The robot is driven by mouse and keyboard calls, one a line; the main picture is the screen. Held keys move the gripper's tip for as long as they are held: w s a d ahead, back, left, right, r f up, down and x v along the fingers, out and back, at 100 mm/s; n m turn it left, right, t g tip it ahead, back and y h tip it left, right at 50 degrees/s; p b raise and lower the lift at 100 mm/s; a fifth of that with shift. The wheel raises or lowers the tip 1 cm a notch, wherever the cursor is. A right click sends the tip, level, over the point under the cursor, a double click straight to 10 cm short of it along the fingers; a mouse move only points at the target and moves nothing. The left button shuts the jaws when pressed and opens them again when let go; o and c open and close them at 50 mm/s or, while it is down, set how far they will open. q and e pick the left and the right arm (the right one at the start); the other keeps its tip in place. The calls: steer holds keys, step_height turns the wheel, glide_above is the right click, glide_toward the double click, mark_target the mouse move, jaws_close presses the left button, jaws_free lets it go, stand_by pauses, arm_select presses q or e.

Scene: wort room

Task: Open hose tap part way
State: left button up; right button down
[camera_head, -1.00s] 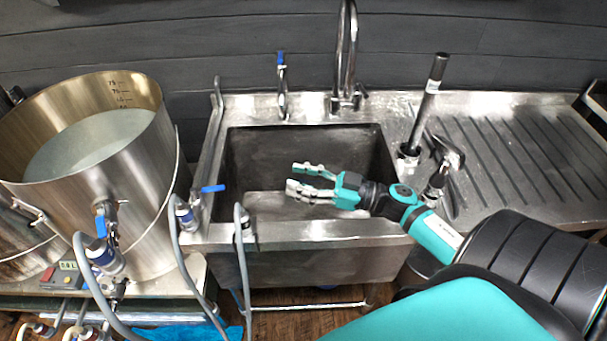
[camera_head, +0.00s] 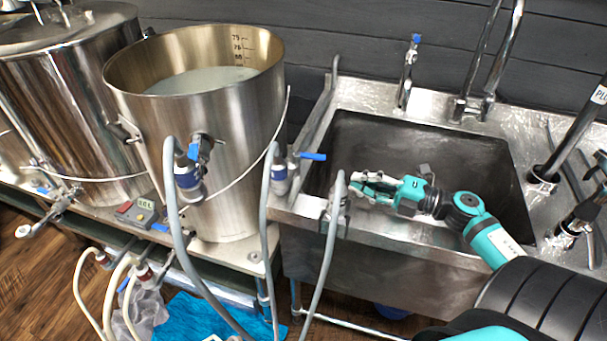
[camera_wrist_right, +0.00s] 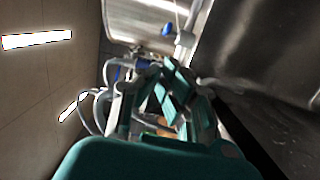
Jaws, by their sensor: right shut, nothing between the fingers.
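A valve with a blue lever (camera_head: 312,156) and a grey hose stands at the left rim of the sink (camera_head: 420,245). Another slim tap with a blue top (camera_head: 407,70) stands at the sink's back left; I cannot tell which one is the hose tap. My right gripper (camera_head: 358,186) is shut and empty over the sink's front left, to the right of the blue lever and apparently apart from it. In the right wrist view the fingers (camera_wrist_right: 168,85) point towards pale hoses, with a blue handle (camera_wrist_right: 167,30) beyond. My left gripper is not in view.
A steel pot of liquid (camera_head: 215,120) with its own blue-handled valve (camera_head: 196,150) stands left of the sink. A grey hose end (camera_head: 338,190) at the front rim is close to my right gripper. A tall faucet (camera_head: 490,70) rises behind the basin.

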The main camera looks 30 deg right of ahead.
mark_target(313, 157)
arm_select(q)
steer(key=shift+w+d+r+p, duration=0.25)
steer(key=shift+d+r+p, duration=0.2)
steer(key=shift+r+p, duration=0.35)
arm_select(e)
steer(key=x, duration=0.9)
steer(key=shift+w+a, duration=0.15)
steer(key=shift+w, duration=0.15)
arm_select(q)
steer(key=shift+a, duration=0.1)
